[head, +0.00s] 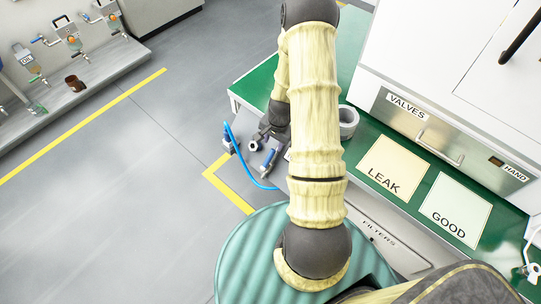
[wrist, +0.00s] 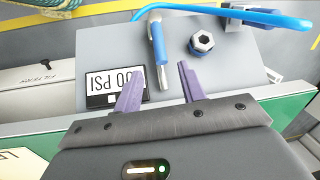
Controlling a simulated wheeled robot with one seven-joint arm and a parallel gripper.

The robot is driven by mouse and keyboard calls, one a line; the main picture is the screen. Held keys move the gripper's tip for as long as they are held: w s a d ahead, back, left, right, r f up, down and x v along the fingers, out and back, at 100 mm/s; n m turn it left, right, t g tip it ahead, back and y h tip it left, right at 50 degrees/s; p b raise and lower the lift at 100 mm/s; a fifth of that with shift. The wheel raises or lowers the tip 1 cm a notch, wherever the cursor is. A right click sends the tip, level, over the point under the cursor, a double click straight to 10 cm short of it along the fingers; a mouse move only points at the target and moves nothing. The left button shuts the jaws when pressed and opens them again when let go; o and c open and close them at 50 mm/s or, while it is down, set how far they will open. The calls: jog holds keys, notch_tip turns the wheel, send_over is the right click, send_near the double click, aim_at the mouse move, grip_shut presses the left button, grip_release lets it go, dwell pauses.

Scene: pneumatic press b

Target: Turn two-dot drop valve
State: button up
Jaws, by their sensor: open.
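Several drop valves with small coloured handles line the grey bench at the upper left of the head view: one at the left (head: 28,60), one in the middle (head: 68,33) and one at the right (head: 106,12). Their dot marks are too small to read, so I cannot tell which has two dots. My gripper (wrist: 155,88) is open and empty in the wrist view, its two purple fingers apart over a grey panel (wrist: 205,75). It is far from those valves. In the head view my arm hides part of the gripper.
The panel carries a PSI display (wrist: 115,87), a blue-handled lever (wrist: 158,42), a hex fitting (wrist: 201,42) and a blue hose (wrist: 225,14). A green table holds LEAK (head: 392,168) and GOOD (head: 455,210) mats. Open grey floor (head: 130,200) lies left, with yellow lines.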

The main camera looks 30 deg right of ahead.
aim_at(271, 153)
jog(key=f, duration=0.7)
jog(key=w+f, duration=0.1)
jog(key=f, duration=0.2)
jog(key=shift+w+a+f, duration=0.1)
jog(key=shift+a+f, duration=0.25)
jog(key=shift+c, duration=0.4)
grip_shut()
